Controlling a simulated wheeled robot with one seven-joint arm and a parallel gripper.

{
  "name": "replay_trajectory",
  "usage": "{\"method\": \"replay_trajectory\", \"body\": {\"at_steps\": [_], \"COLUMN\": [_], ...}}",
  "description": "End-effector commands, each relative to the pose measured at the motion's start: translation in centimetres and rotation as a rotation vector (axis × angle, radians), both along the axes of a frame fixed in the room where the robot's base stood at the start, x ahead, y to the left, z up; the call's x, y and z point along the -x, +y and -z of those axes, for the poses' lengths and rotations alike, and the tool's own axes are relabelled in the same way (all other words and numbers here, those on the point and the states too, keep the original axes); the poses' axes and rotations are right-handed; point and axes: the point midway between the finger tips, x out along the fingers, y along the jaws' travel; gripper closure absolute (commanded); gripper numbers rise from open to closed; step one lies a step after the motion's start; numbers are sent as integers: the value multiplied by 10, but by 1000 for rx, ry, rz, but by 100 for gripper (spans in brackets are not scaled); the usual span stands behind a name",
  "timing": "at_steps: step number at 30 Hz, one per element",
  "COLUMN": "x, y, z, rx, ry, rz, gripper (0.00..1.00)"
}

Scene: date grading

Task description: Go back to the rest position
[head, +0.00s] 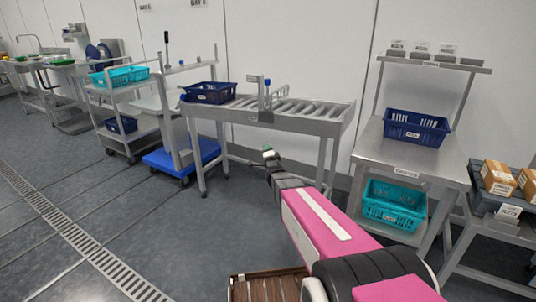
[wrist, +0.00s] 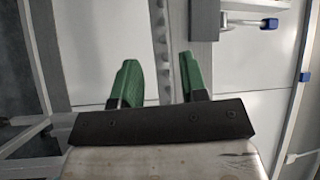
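My gripper (head: 270,154) is small in the head view, at the end of my pink and black arm, in front of the roller conveyor. In the wrist view its two green fingers (wrist: 160,85) stand apart with a clear gap between them. Nothing shows between the fingers, so it is open and empty. Behind the fingers, the wrist view shows grey metal framework and pale panels. My arm stretches from the bottom right of the head view toward the middle.
The roller conveyor (head: 290,115) has a dark blue crate (head: 208,93) at its left end. A steel table (head: 400,155) at right holds a blue crate (head: 416,128), with a teal crate (head: 394,204) below. A trolley (head: 128,138) stands at left. The floor (head: 130,210) at left is clear.

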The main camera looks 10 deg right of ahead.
Motion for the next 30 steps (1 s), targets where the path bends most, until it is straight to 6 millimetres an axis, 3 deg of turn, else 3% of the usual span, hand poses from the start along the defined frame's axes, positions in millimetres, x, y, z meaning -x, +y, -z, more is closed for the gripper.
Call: {"method": "replay_trajectory", "body": {"at_steps": [20, 26, 30], "x": [12, 45, 83], "y": [-3, -10, -15], "z": [14, 43, 70], "rx": [95, 301, 487], "ry": [116, 360, 580], "rz": [11, -3, -62], "gripper": [60, 60, 60]}}
